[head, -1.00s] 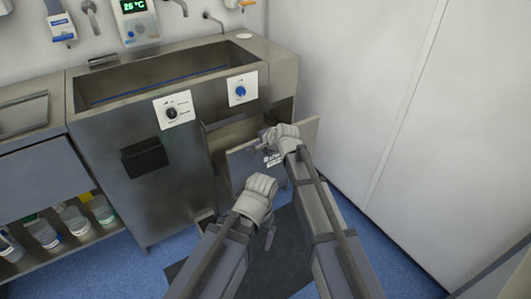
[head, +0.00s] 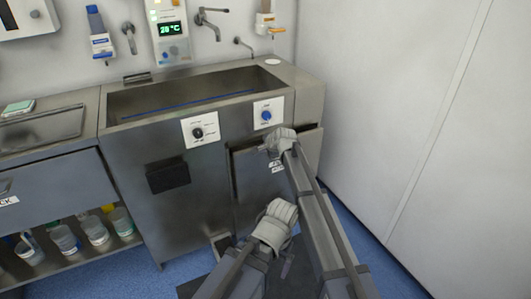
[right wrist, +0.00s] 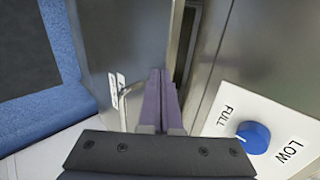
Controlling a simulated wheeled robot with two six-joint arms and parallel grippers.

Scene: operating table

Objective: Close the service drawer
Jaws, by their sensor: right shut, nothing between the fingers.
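The service drawer's grey front panel (head: 250,192) is in the sink cabinet below the blue-knob plate, nearly flush with the cabinet. In the right wrist view the drawer front (right wrist: 125,45) stands at left, with a narrow dark gap between it and the cabinet face. My right gripper (head: 270,150) is at the panel's top edge, partly hidden by its own wrist. In the right wrist view its fingers (right wrist: 160,85) are shut and empty, close to the panel by the gap. My left gripper (head: 288,258) is lower, in front of the cabinet; its fingers are mostly hidden.
The steel sink cabinet (head: 150,220) has a black-knob plate (head: 200,130) and a blue-knob plate (head: 267,113) above the drawer. A white wall (head: 400,110) bounds the right side.

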